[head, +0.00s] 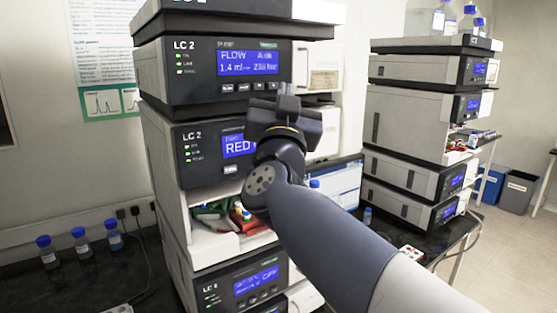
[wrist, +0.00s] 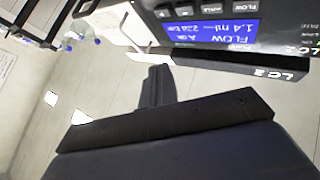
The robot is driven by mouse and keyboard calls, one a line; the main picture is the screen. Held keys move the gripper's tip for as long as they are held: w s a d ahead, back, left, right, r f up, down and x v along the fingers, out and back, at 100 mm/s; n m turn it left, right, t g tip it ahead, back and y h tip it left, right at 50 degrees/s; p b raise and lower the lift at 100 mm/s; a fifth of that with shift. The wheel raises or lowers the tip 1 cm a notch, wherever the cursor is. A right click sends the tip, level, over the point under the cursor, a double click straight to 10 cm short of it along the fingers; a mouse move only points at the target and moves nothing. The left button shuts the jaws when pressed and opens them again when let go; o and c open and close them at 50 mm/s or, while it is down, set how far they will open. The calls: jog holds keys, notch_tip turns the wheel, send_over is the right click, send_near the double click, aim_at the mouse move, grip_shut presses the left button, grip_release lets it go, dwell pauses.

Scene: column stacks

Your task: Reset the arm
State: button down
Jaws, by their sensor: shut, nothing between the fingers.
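My gripper (head: 287,102) is in front of the near LC 2 stack in the head view, at the height between its pump module (head: 215,75) and the module below it (head: 200,155). The gripper's fingers are shut with nothing between them. It covers part of the lower module's screen, where "RED" is readable. In the wrist view my gripper (wrist: 157,85) points up the picture. The pump module's blue FLOW screen (wrist: 215,30) appears upside down above and right of it. I cannot tell whether the gripper touches the stack.
A second instrument stack (head: 400,125) with bottles (head: 440,18) on top stands at the right. Several blue-capped bottles (head: 80,243) stand on the dark bench at the left. A monitor (head: 338,182) sits behind my arm. Blue and grey bins (head: 517,190) stand on the floor at far right.

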jog(key=shift+s+d, duration=0.45)
jog(key=shift+s, duration=0.15)
jog(key=shift+s+d, duration=0.4)
jog(key=shift+s, duration=0.2)
